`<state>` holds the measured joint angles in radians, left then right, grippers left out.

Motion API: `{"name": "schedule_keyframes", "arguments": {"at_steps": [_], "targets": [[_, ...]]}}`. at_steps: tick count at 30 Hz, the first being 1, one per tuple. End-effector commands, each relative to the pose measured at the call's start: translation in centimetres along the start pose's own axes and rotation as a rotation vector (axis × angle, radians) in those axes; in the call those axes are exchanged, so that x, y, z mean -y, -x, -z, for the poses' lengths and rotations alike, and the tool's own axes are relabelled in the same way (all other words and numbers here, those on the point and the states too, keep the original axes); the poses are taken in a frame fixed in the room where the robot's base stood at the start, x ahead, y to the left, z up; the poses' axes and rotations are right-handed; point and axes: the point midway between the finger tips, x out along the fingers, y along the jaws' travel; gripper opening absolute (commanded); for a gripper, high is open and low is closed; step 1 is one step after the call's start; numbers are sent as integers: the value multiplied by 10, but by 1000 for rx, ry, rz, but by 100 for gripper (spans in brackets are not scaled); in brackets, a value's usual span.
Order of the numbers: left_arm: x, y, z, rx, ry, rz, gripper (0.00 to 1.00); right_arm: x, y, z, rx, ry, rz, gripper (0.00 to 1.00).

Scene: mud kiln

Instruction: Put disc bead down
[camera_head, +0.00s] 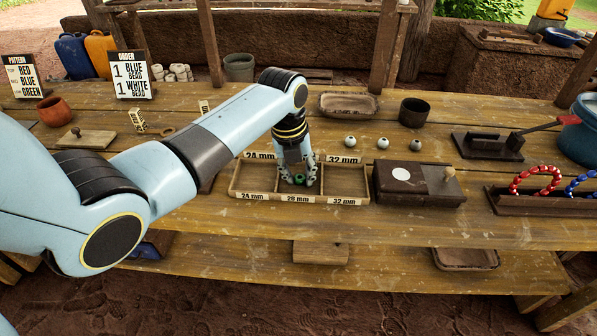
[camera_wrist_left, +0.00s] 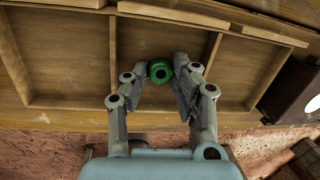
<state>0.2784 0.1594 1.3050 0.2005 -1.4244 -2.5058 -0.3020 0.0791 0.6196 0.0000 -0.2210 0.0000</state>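The green disc bead (camera_wrist_left: 160,70) is between the two fingertips of my left gripper (camera_wrist_left: 161,68), which appear to touch it on both sides. In the head view, the bead (camera_head: 299,180) shows low between the fingers of the left gripper (camera_head: 298,181). The gripper points down into the middle compartment, labelled 28 mm, of a wooden sorting tray (camera_head: 262,197). Whether the bead touches the tray floor is hard to tell. The side compartments, labelled 24 mm and 32 mm, look empty. My right gripper is not in view.
A dark box (camera_head: 408,185) with a white spot and a knob stands right of the tray. Several pale beads (camera_head: 383,143) sit behind it. A rack (camera_head: 545,203) holds red and blue bead strings. An order sign (camera_head: 131,75) stands at the back left.

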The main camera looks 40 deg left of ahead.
Motion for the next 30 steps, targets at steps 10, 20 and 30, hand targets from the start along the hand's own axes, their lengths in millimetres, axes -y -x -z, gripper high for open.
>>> {"name": "schedule_keyframes", "arguments": {"at_steps": [10, 20, 30], "targets": [[0, -1, 0, -1, 0, -1, 49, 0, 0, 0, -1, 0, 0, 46], [1, 28, -1, 3, -2, 2, 49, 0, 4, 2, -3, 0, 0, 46], [0, 101, -1, 3, 0, 0, 49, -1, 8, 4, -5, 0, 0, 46]]}}
